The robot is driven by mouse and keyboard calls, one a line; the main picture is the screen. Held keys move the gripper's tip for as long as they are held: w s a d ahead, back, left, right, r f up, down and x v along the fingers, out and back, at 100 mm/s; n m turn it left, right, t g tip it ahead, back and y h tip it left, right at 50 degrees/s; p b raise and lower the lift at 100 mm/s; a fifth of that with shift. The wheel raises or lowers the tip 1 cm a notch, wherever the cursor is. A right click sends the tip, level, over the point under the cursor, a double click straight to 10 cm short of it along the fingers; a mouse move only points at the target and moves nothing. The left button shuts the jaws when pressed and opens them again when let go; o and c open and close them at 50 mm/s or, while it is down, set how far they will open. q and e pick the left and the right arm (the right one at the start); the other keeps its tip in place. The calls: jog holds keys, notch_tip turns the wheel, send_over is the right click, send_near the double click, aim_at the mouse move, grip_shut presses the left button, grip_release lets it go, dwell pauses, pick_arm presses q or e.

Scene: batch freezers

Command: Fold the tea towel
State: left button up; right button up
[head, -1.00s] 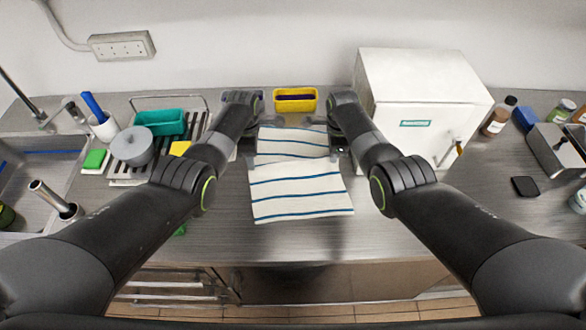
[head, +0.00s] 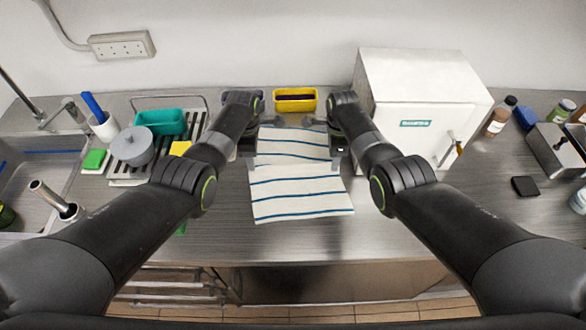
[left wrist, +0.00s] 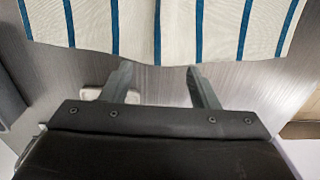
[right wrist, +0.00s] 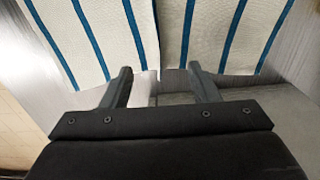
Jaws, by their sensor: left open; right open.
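The tea towel (head: 300,190) is white with blue stripes and lies on the steel counter in the middle of the head view. A step in its outline runs across it, with a slightly narrower part at the back. My left gripper (head: 248,157) is at the towel's left side and my right gripper (head: 337,160) at its right side. In the left wrist view, the open fingers (left wrist: 160,72) are empty, with the towel's edge (left wrist: 180,35) just beyond them. In the right wrist view, the open fingers (right wrist: 160,72) are close to the towel (right wrist: 205,35); contact is unclear.
A white box-like freezer (head: 415,105) stands close to my right arm. A yellow tub (head: 295,100) is behind the towel. A draining rack with a teal tub (head: 160,122) and a grey pot (head: 132,147) is to the left, near the sink. Counter in front of the towel is clear.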

jog(key=o, duration=0.7)
jog(key=shift+r+p, duration=0.55)
jog(key=shift+r, duration=2.2)
